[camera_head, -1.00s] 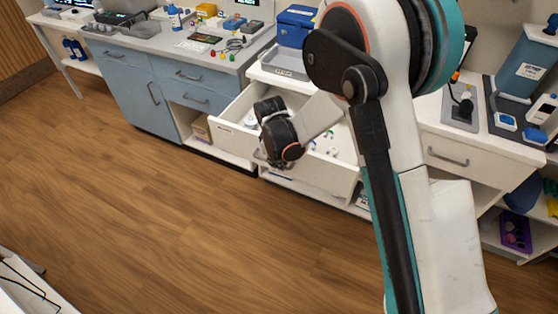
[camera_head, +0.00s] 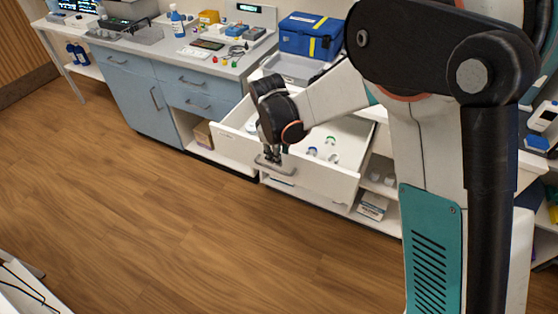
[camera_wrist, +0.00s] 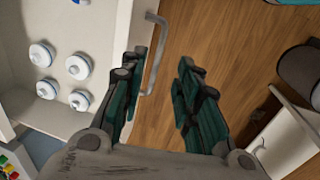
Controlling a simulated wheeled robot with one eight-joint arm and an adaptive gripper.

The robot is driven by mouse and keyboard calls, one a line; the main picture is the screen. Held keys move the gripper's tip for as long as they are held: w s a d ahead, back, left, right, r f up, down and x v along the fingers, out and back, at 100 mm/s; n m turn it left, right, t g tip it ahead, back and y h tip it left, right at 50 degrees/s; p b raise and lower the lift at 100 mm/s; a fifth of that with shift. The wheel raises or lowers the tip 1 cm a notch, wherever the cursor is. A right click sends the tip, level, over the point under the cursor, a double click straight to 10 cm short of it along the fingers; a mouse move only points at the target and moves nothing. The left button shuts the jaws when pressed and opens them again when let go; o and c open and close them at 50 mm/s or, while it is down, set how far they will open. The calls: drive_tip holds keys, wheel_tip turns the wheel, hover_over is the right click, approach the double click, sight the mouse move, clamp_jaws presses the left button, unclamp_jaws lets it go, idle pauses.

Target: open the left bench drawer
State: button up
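The white bench drawer (camera_head: 325,178) stands pulled well out from its bench in the head view. Its grey bar handle (camera_head: 272,166) is on the front face, and the handle also shows in the wrist view (camera_wrist: 157,50). Small white round-topped items (camera_wrist: 78,67) lie inside the drawer. My gripper (camera_head: 272,158) is at the drawer front, pointing down by the handle. In the wrist view its two fingers (camera_wrist: 165,80) are apart, with a gap over the floor. The handle runs close beside the left finger, which partly hides its lower end; I cannot tell whether they touch.
Blue-grey cabinets (camera_head: 140,95) with shut drawers stand to the left. A blue case (camera_head: 311,35) sits on the bench top behind the drawer. The wood floor (camera_head: 170,225) in front is clear. My arm hides much of the right side.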

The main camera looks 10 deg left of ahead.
drive_tip(key=shift+s+a+r, duration=0.1)
drive_tip(key=shift+s+r, duration=0.05)
drive_tip(key=shift+r, duration=0.55)
drive_tip(key=shift+s+a+r, duration=0.1)
drive_tip(key=shift+r, duration=0.6)
drive_tip(key=shift+d, duration=0.1)
